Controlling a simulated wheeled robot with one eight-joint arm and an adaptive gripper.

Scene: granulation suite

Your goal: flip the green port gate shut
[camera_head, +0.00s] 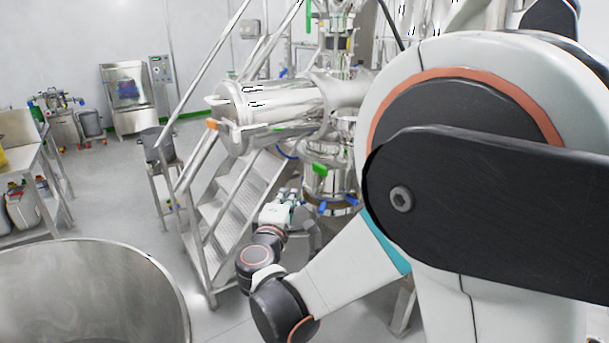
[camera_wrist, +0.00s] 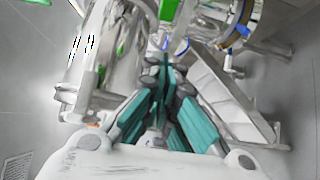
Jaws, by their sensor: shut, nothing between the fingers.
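A green flap-like piece (camera_head: 320,169), which I take to be the port gate, sits on the steel column below the horizontal steel vessel. A green piece, likely the same one, also shows at the top of the wrist view (camera_wrist: 168,10), beyond the fingertips. Whether the gate stands open or shut is not clear. My gripper (camera_head: 291,194) is below and left of the green piece in the head view, with a visible gap. In the wrist view its teal fingers (camera_wrist: 165,64) come together at the tips, shut and empty.
The horizontal steel vessel (camera_head: 270,103) is above my gripper. Metal stairs (camera_head: 228,205) with rails stand behind it. A blue-handled clamp ring (camera_head: 330,205) is on the column below the green piece. A large steel drum (camera_head: 95,290) fills the lower left. Open floor lies between drum and stairs.

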